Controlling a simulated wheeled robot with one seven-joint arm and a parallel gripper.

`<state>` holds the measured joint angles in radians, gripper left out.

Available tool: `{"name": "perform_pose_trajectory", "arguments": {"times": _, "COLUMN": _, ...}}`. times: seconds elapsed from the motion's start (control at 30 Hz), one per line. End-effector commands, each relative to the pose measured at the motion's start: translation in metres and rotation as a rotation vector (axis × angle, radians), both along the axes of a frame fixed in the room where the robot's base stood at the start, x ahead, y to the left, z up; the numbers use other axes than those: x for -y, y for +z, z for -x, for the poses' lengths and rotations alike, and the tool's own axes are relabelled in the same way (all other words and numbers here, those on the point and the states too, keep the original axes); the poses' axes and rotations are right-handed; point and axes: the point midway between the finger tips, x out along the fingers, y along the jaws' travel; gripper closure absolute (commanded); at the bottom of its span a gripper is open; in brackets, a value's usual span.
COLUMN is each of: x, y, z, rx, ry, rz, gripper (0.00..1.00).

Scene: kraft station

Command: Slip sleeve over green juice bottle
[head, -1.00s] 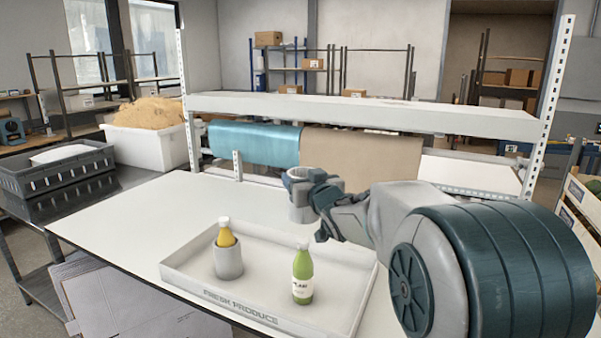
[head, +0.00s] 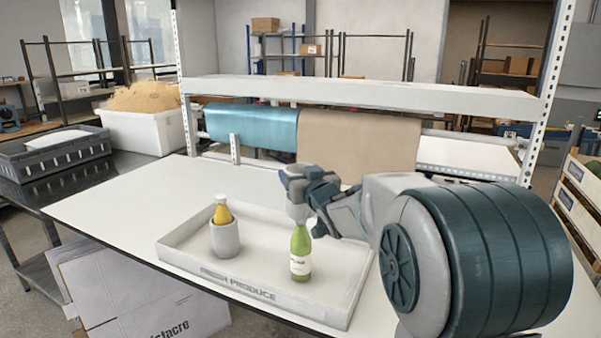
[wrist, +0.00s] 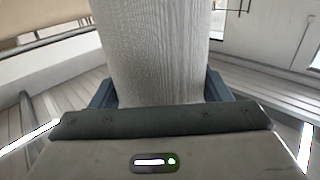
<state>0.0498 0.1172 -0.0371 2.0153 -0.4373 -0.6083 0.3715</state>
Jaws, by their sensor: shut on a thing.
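The green juice bottle (head: 301,243) stands upright in the tray (head: 264,292), with a white label on its front. My gripper (head: 303,192) is shut on a pale grey sleeve (head: 298,211). The sleeve appears just at the top of the green bottle in the head view; I cannot tell whether it is around the cap, above it or behind it. In the wrist view the sleeve (wrist: 158,50) fills the space between the fingers and shows a ribbed surface. The bottle does not show in the wrist view.
A yellow bottle (head: 222,212) stands in another grey sleeve (head: 225,240) at the tray's left. A shelf beam (head: 360,93) crosses behind the table (head: 120,205), with teal (head: 250,130) and brown (head: 358,148) rolls under it. The table left of the tray is clear.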

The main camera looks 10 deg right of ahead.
Motion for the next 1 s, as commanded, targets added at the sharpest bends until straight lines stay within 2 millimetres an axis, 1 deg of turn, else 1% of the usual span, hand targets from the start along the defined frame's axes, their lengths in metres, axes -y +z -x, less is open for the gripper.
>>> {"name": "perform_pose_trajectory", "arguments": {"times": 0.03, "x": 0.0, "y": -0.008, "z": 0.0, "rx": 0.001, "ry": 0.0, "rz": 0.0, "gripper": 0.37}}
{"name": "perform_pose_trajectory", "arguments": {"times": 1.0, "x": 0.0, "y": -0.075, "z": 0.0, "rx": 0.001, "ry": -0.001, "rz": 0.0, "gripper": 0.37}}
